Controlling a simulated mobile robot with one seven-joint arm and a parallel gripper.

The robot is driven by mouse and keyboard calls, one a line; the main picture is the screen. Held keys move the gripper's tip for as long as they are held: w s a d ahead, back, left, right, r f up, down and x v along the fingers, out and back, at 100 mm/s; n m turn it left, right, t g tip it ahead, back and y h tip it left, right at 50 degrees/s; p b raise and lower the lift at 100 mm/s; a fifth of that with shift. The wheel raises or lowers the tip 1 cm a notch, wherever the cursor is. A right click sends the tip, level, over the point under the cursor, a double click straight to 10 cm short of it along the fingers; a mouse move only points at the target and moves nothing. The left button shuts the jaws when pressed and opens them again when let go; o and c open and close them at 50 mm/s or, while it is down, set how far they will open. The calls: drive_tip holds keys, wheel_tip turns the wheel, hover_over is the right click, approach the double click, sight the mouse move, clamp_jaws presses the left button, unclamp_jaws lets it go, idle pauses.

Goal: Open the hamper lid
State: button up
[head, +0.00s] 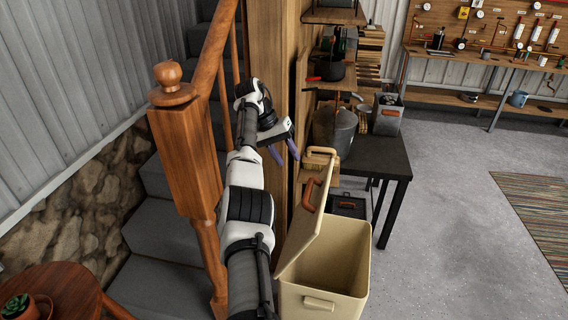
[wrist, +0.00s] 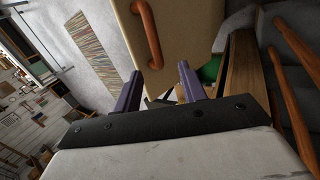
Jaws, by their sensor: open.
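The cream hamper (head: 322,296) stands on the floor at the lower middle of the head view, its inside showing. Its lid (head: 308,232) is raised steeply at the hamper's left side, with a gap over the opening. A red-brown handle (head: 310,194) is on the lid. My gripper (head: 284,152) is open and empty, above and left of the handle. In the wrist view the open gripper (wrist: 160,72) has the lid (wrist: 190,30) and its handle (wrist: 148,34) just beyond the fingertips. No contact with the lid is visible.
A wooden newel post (head: 187,145) and stairs (head: 160,237) are left of my arm. A wooden post (head: 283,60) stands close behind my gripper. A black table (head: 391,165) with a large pot (head: 333,130) is behind the hamper. The floor to the right is clear.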

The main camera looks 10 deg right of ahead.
sight(319, 195)
drive_tip(key=shift+v, duration=0.9)
drive_tip(key=shift+d, duration=0.1)
